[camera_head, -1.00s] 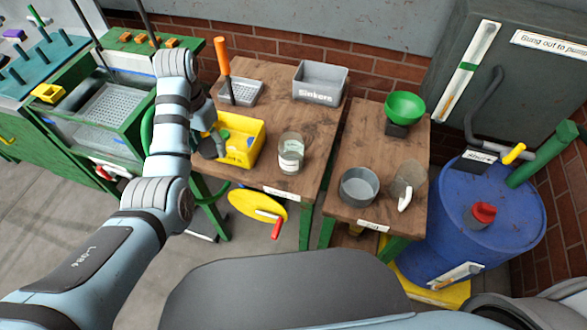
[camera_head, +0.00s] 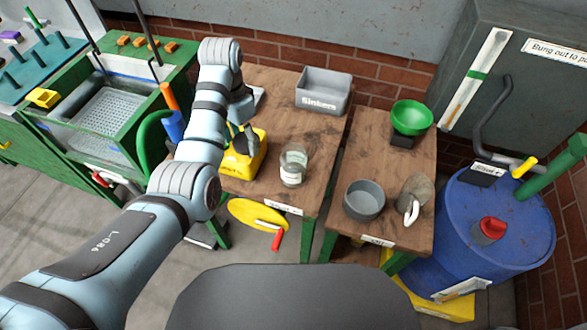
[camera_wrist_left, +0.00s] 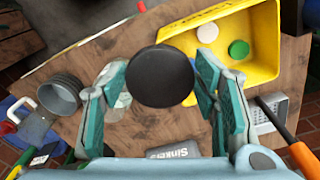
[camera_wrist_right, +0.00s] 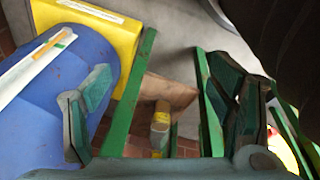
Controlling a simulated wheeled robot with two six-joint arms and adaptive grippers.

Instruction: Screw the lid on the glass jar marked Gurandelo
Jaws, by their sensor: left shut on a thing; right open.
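A clear glass jar (camera_head: 293,167) with a pale label stands upright and open on the wooden table. Its print is too small to read. In the left wrist view the jar (camera_wrist_left: 121,101) is partly hidden behind a finger. My left gripper (camera_head: 244,142) is above the yellow bin (camera_head: 240,172), left of the jar and apart from it. It is shut on a round black lid (camera_wrist_left: 161,76), held flat across the fingertips. The bin also holds a white lid (camera_wrist_left: 208,32) and a green lid (camera_wrist_left: 239,49). My right gripper (camera_wrist_right: 160,100) is open and empty, outside the head view.
A grey Sinkers box (camera_head: 323,93) stands behind the jar. On the right table are a grey round pot (camera_head: 364,200), a mug (camera_head: 417,190) and a green bowl (camera_head: 411,117). A blue drum (camera_head: 500,235) stands at right. The table between bin and jar is clear.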

